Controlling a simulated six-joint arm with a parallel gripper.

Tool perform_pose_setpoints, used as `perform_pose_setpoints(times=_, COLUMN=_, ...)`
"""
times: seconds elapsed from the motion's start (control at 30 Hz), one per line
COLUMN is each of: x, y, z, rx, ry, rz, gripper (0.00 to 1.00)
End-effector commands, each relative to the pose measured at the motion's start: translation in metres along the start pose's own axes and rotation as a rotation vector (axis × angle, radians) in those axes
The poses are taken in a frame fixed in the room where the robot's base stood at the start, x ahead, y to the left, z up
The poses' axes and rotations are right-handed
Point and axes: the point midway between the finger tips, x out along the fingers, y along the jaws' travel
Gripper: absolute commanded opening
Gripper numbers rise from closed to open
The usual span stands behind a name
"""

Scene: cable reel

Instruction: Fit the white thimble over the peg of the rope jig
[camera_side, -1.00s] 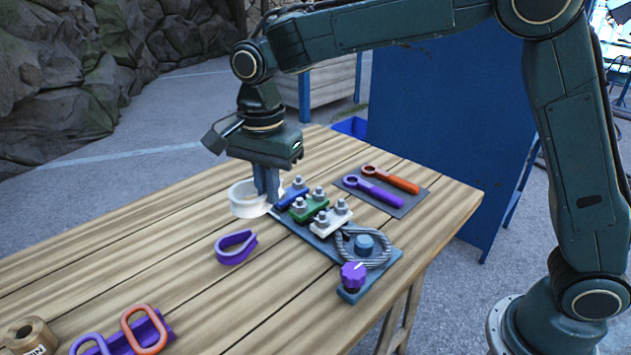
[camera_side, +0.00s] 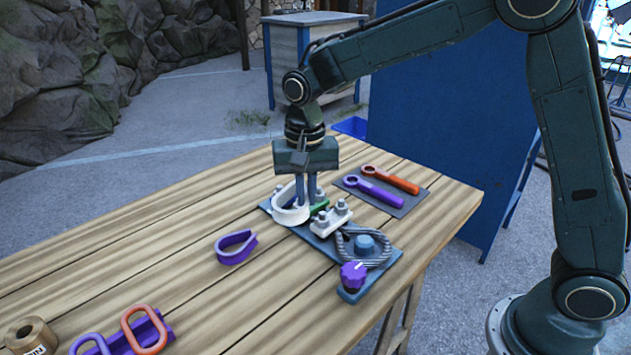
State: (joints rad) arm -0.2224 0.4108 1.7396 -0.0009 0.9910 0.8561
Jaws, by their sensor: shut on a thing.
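My gripper (camera_side: 307,197) points down over the rear left part of the rope jig (camera_side: 325,243). I cannot tell whether the thimble touches the jig.
A white clamp (camera_side: 331,220) with bolts and a purple knob (camera_side: 353,275) stand up from the jig. A purple thimble (camera_side: 236,247) lies left of it. Purple and orange wrenches (camera_side: 388,183) lie on a mat behind. The table's middle left is clear.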

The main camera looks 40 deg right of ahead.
Motion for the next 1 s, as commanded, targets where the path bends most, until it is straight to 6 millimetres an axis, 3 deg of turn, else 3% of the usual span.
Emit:
perform_pose_setpoints(times=0.53, x=0.037, y=0.062, z=-0.023, rx=-0.450, ry=-0.001, rz=0.000, gripper=0.00)
perform_pose_setpoints(times=1.0, x=0.064, y=0.111, z=-0.030, rx=-0.814, ry=-0.001, rz=-0.001, gripper=0.00)
